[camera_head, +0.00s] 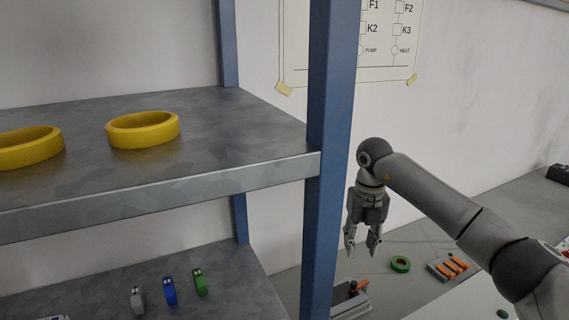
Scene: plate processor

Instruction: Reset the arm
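My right arm comes in from the lower right. My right gripper (361,246) hangs pointing down, just right of the shelf's blue post (327,150). Its two fingers are apart, with nothing visible between them. It appears clear of the post. My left gripper does not show in the head view.
Two yellow rings (143,130) lie on the upper metal shelf (235,120). Small grey, blue (170,291) and green items stand on the lower shelf. A green ring (400,264) and an orange-topped block (449,267) lie at lower right. A chart (350,50) hangs on the wall.

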